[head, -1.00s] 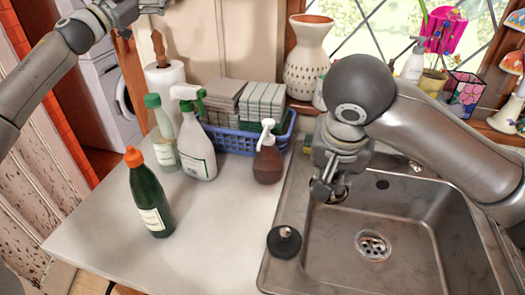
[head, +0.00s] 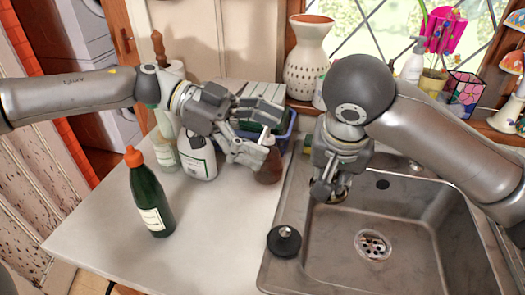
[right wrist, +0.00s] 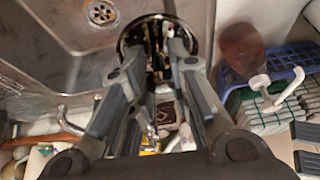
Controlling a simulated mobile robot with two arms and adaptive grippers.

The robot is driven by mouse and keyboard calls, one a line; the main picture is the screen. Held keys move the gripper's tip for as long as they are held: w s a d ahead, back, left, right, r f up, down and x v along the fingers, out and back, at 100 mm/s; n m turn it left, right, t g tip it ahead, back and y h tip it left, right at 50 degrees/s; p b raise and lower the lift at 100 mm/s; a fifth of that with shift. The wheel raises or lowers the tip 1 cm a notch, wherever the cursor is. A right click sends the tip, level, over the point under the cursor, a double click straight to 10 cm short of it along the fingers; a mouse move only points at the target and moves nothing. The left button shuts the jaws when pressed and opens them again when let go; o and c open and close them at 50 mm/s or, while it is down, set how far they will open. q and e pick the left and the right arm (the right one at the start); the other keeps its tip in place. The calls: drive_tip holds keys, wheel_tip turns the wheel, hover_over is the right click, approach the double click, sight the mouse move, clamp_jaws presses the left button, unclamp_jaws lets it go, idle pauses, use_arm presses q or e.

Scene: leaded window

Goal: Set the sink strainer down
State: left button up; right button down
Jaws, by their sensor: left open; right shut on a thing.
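The sink strainer shows in the right wrist view as a round, dark metal rim (right wrist: 124,42) between the fingertips. My right gripper (head: 328,193) is shut on it, over the back left part of the sink basin; its jaws hide most of the strainer in the head view. The right gripper also shows in the right wrist view (right wrist: 156,50). My left gripper (head: 272,135) is open and empty, above the counter. It covers parts of the spray bottle, the soap bottle and the blue basket.
The steel sink (head: 420,215) has a drain (head: 373,246); a black round stopper (head: 284,242) sits on its left rim. A green bottle (head: 150,200) and white spray bottle (head: 200,165) stand on the counter. The brown soap bottle (head: 268,170) is near the left fingers. The front counter is clear.

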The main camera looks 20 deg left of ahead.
drive_tip(key=shift+w, duration=0.1)
use_arm(q)
drive_tip(key=shift+n+g+y, duration=0.3)
drive_tip(key=shift+n, duration=0.1)
drive_tip(key=f+x, duration=0.1)
drive_tip(key=x, duration=0.3)
drive_tip(key=f+x, duration=0.1)
drive_tip(key=x, duration=0.4)
drive_tip(key=s+a+x, duration=0.1)
drive_tip(key=x, duration=0.3)
drive_tip(key=shift+f, duration=0.45)
drive_tip(key=c, duration=1.1)
use_arm(e)
drive_tip(key=c, duration=1.3)
unclamp_jaws()
drive_tip(key=shift+o, duration=0.2)
